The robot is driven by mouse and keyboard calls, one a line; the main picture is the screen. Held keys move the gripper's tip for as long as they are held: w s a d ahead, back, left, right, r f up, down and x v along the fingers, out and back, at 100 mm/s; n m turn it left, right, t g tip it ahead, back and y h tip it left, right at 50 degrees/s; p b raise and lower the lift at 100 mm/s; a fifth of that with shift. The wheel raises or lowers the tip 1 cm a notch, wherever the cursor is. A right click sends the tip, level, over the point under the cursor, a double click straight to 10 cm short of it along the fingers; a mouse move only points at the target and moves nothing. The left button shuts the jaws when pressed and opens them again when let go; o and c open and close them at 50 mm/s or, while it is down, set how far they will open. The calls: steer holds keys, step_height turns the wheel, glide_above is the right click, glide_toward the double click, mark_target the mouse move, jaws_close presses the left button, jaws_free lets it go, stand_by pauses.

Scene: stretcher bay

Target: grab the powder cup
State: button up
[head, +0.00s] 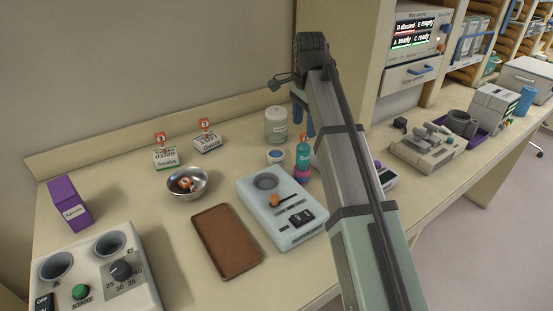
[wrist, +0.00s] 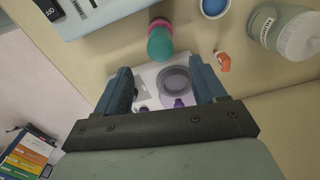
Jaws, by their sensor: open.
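A small white cup with a blue top (head: 275,157) stands on the counter in front of the lidded jar; its label is too small to read, so I cannot tell for sure that it is the powder cup. Its blue top shows at the upper edge of the wrist view (wrist: 214,7). My gripper (head: 303,122) is open above the counter, behind and to the right of that cup. In the wrist view my gripper (wrist: 165,88) has its two blue fingers apart, with a white device with a purple-grey ring (wrist: 175,82) seen below between them. Nothing is held.
A teal bottle (head: 304,148) stands right of the cup, and the jar (head: 276,125) behind it. A pale device with a round well (head: 282,212), a metal bowl (head: 187,184) and a brown tray (head: 227,243) are nearer. An orange tag (wrist: 222,62) lies near my right finger.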

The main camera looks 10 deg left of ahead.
steer(key=o, duration=0.3)
steer(key=shift+o, duration=0.2)
steer(key=n, duration=0.1)
steer(key=a+f+n, duration=0.1)
steer(key=n, duration=0.1)
steer(key=n+t, duration=0.1)
steer(key=n, duration=0.1)
steer(key=shift+a+f+y, duration=0.2)
steer(key=shift+a+y, duration=0.05)
steer(key=shift+y, duration=0.15)
steer(key=a+n, duration=0.1)
steer(key=n, duration=0.3)
steer(key=n+t+y, duration=0.2)
steer(key=n+t, duration=0.1)
steer(key=n, duration=0.5)
glide_toward(276, 154)
steer(key=f, duration=0.2)
steer(key=shift+s+a+f, duration=0.25)
steer(key=shift+s+f, duration=0.05)
steer(key=shift+f, duration=0.05)
steer(key=shift+x, duration=2.6)
